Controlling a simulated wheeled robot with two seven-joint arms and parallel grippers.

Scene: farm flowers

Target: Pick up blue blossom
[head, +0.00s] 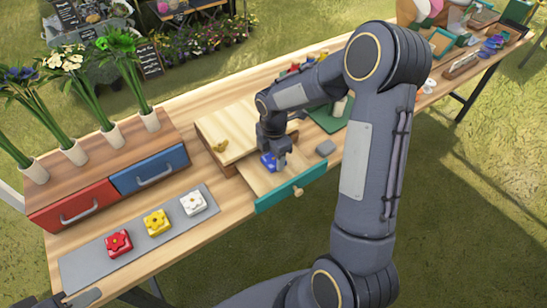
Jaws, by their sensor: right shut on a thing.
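The blue blossom (268,162) is a small blue flower-shaped piece over the open drawer with the teal front (290,190). My right gripper (275,160) points down and is shut on the blue blossom. The gripper hides part of it, and I cannot tell whether it touches the drawer floor. Red (118,243), yellow (157,222) and white (193,203) blossoms sit in a row on the grey mat (90,270). At the lower left edge a dark part (82,298) that may be my left gripper shows; its jaws are unclear.
A wooden flower stand with red (75,206) and blue (150,170) drawers stands at the left, with tall flowers in white vases. The drawer's wooden box (228,130) has a brown knob on top. A grey block (326,148) lies right of the drawer.

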